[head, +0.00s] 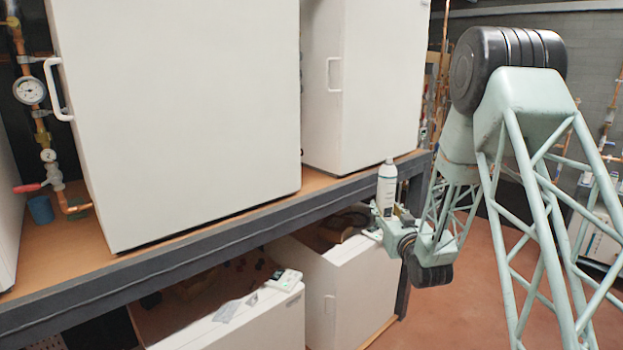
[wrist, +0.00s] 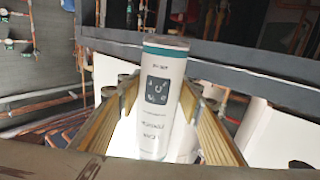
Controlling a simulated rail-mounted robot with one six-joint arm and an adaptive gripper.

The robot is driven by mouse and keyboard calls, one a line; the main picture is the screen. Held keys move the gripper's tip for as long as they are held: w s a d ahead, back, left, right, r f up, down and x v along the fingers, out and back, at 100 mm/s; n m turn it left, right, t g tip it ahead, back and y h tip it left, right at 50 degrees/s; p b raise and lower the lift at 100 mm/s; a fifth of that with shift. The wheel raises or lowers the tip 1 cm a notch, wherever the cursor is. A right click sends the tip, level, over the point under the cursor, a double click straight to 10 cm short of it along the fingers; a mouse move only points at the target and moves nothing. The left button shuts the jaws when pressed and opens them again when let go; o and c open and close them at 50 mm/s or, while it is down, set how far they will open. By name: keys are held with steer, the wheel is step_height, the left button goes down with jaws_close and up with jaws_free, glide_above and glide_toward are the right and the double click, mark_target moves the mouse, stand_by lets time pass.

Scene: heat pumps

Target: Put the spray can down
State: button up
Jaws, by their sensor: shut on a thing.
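The spray can (head: 387,184) is white with dark print and a cap, and stands about upright in my gripper (head: 384,219). In the head view it is in front of the dark shelf edge, above the lower white units. In the wrist view the can (wrist: 162,105) fills the middle, with a teal band near its top. The two ribbed yellowish fingers of my gripper (wrist: 160,125) are on either side of it, shut on it. The can's lower end is hidden in the wrist view.
Tall white cabinets (head: 180,110) stand on an orange-brown shelf with a dark front beam (head: 200,245). Lower white units (head: 335,285) are beneath it, with a small device (head: 285,279) on one. A blue cup (head: 40,210) and gauge piping are at the far left. Open floor (head: 470,300) lies at right.

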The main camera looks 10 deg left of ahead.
steer(key=w+a+r+n+g+y+p, duration=0.1)
steer(key=w+a+r+n+y+p, duration=0.1)
steer(key=a+r, duration=0.5)
steer(key=w+a+r+n+g+y+p, duration=0.2)
steer(key=w+a+r+n+y+p, duration=0.1)
steer(key=a+r, duration=0.4)
steer(key=w+y+p, duration=0.1)
steer(key=w+y, duration=0.1)
steer(key=shift+g+y, duration=0.3)
steer(key=shift+w+r, duration=0.1)
steer(key=w+a+f+p, duration=0.1)
steer(key=w+a+p, duration=0.1)
steer(key=w+a, duration=0.7)
steer(key=a, duration=0.3)
steer(key=shift+f, duration=0.25)
steer(key=shift+w+a+f+p, duration=0.15)
steer(key=shift+f+p, duration=0.05)
steer(key=shift+f, duration=0.7)
steer(key=shift+w+a+f+p, duration=0.1)
steer(key=shift+a+f+p, duration=0.1)
steer(key=shift+f, duration=0.65)
steer(key=shift+f, duration=0.15)
steer(key=o, duration=1)
